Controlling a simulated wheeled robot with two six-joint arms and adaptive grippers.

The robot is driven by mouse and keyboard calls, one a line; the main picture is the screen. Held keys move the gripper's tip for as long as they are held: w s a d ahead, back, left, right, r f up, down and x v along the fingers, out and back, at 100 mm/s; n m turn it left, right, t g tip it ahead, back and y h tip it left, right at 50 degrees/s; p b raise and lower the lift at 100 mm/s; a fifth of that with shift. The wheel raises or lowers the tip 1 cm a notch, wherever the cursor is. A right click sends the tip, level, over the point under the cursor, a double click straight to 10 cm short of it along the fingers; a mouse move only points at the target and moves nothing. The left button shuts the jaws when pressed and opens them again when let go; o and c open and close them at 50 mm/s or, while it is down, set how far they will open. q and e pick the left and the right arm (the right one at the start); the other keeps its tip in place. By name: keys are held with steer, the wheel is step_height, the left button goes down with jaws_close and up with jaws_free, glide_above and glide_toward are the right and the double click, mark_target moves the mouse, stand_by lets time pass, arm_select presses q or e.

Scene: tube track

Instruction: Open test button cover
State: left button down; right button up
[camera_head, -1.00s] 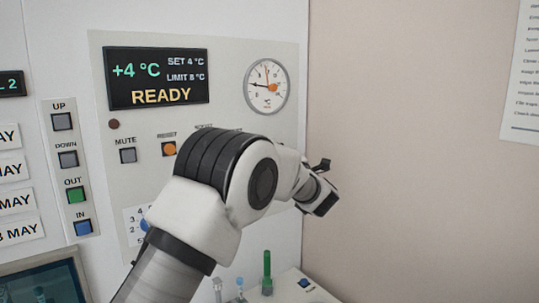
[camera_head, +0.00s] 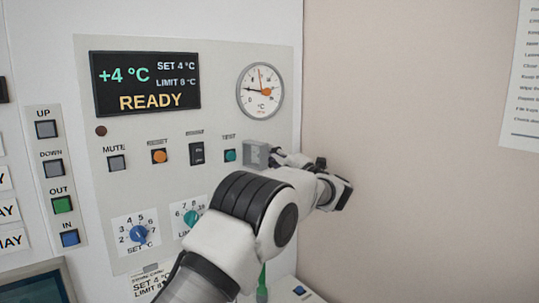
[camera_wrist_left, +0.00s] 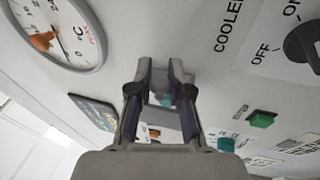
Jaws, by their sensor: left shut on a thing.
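The teal test button (camera_head: 230,156) sits on the panel under the TEST label, and its face shows uncovered in the head view. A grey, see-through cover (camera_head: 256,154) stands just to the right of the button. My left gripper (camera_head: 277,157) reaches in from the right and is shut on the cover at its right side. In the left wrist view my left gripper's fingers (camera_wrist_left: 160,82) are close to the panel with a small gap, and something bluish shows between them. How the cover is hinged cannot be made out. My right gripper is not in view.
An orange reset button (camera_head: 159,156) and a black rocker switch (camera_head: 197,153) lie left of the test button. The dial gauge (camera_head: 260,91) is above my gripper. Set knobs (camera_head: 138,233) are below.

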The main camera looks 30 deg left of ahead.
arm_select(q)
steer(key=c, duration=1.1)
jaws_free()
steer(key=shift+a, duration=0.1)
steer(key=shift+o, duration=0.2)
steer(key=shift+s, duration=0.1)
steer(key=v, duration=1.2)
steer(key=shift+a, duration=0.1)
